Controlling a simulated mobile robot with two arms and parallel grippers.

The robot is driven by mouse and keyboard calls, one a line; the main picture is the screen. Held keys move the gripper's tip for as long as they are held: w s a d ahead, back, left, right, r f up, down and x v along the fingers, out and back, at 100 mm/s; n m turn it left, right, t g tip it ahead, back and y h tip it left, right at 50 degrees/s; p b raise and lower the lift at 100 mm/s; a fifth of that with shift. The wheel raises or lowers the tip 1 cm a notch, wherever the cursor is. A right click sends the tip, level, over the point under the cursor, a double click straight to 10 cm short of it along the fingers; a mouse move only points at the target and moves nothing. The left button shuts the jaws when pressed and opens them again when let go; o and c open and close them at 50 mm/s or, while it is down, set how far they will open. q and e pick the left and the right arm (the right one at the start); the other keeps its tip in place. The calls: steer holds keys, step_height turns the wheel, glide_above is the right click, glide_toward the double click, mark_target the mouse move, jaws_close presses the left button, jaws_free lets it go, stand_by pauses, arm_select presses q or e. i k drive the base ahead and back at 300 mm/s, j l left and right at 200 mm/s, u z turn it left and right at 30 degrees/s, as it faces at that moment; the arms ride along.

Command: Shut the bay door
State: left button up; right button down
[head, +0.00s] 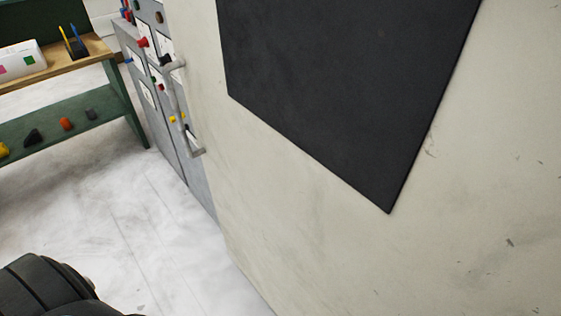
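A large cream panel, which looks like the bay door (300,210), fills the middle and right of the head view. It stands tilted in the picture and carries a dark, flat window-like panel (340,80). A grey bar handle (182,115) is on the door's left edge. The door's right edge and hinges are out of view, so I cannot tell how far open it stands. Neither of my gripper's fingertips shows. A black rounded part at the bottom left looks like a link of my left arm, well apart from the handle.
A grey control cabinet (143,88) with coloured buttons stands behind the door's left edge. A green workbench (122,98) with a wooden top is at the upper left, with several small items on its lower shelf. The pale floor (140,220) between is clear.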

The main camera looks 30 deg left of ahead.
mark_target(359, 157)
steer(key=u, duration=0.7)
steer(key=j+z, duration=0.25)
steer(key=j, duration=1.35)
